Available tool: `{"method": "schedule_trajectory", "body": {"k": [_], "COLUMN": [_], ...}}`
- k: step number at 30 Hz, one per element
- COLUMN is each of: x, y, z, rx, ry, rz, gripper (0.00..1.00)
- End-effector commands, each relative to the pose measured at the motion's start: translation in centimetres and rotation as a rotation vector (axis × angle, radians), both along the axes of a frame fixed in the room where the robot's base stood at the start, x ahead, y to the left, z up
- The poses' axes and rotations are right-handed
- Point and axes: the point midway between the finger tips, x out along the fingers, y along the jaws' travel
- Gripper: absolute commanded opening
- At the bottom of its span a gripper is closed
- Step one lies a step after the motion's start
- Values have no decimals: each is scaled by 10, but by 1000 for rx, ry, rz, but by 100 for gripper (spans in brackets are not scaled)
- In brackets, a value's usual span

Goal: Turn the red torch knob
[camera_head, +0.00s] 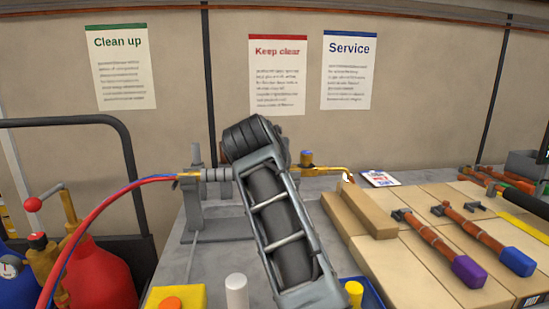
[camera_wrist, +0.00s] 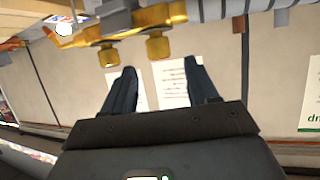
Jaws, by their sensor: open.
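A brass torch (camera_wrist: 125,22) lies across the top of the wrist view. Two short brass-coloured knobs, one nearer the middle (camera_wrist: 158,48) and one to its left (camera_wrist: 108,57), stick out of it toward my gripper. Neither shows clear red. My gripper (camera_wrist: 160,72) is open and empty, its two dark fingers spread on either side of the middle knob's line, with the tips just short of it. In the head view, my arm hides the torch's middle and my gripper. The torch's bent tip (camera_head: 335,168) and a knob with a blue top (camera_head: 307,157) show to the right.
Red and blue hoses (camera_head: 110,189) run to the torch's left end at a grey stand (camera_head: 194,200). A bright glow (camera_head: 346,178) shows at the tip.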

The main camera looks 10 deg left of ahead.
Motion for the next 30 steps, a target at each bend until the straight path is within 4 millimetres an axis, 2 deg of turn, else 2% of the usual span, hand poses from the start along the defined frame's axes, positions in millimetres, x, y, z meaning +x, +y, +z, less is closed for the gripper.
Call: {"method": "schedule_trajectory", "body": {"k": [6, 12, 18, 27, 30], "x": [29, 49, 57, 58, 58], "y": [-1, 0, 0, 0, 0], "z": [-11, -20, -24, -25, -25], "rx": [-2, -1, 0, 0, 0], "ry": [3, 2, 1, 1, 1], "rz": [-1, -1, 0, 0, 0], "gripper": [58, 58, 58, 58, 49]}}
